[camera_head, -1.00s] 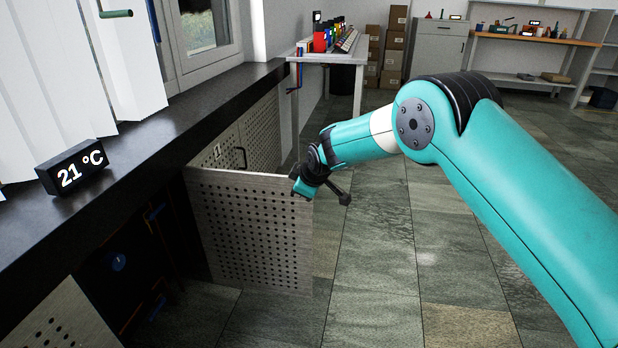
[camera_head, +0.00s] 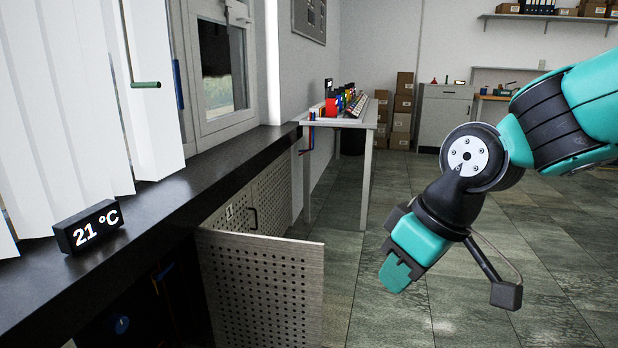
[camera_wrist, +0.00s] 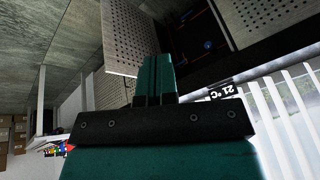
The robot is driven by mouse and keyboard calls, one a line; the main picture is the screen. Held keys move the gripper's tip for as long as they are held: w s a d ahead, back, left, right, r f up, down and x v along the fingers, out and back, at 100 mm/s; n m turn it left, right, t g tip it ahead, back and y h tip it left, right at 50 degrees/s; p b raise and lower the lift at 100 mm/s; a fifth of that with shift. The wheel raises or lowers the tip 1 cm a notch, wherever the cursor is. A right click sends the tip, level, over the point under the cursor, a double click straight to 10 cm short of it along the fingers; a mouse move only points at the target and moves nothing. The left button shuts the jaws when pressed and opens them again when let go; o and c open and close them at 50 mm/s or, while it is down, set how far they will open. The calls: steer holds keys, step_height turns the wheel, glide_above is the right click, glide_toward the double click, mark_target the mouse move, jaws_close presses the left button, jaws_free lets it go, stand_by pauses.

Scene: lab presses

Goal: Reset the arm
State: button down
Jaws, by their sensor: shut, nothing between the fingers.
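My arm is teal and black, and in the head view it comes in from the upper right. My gripper (camera_head: 396,274) points down and to the left over open floor, to the right of the open perforated door. It is shut and empty. In the wrist view the gripper fingers (camera_wrist: 157,76) lie together side by side, with nothing between them. The scene appears upside down in that view.
An open perforated door (camera_head: 265,285) juts from the cabinet under a dark sill (camera_head: 165,205). A display reading 21 °C (camera_head: 88,228) stands on the sill. A table (camera_head: 366,122) and boxes (camera_head: 403,105) are farther back. The floor at right is clear.

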steer(key=s+d+m+g, duration=0.2)
steer(key=s+d, duration=0.2)
steer(key=s, duration=1)
step_height(320, 180, up, 22)
steer(key=p, duration=2.1)
steer(key=shift+w+a+f+p, duration=0.15)
steer(key=shift+a+p, duration=0.15)
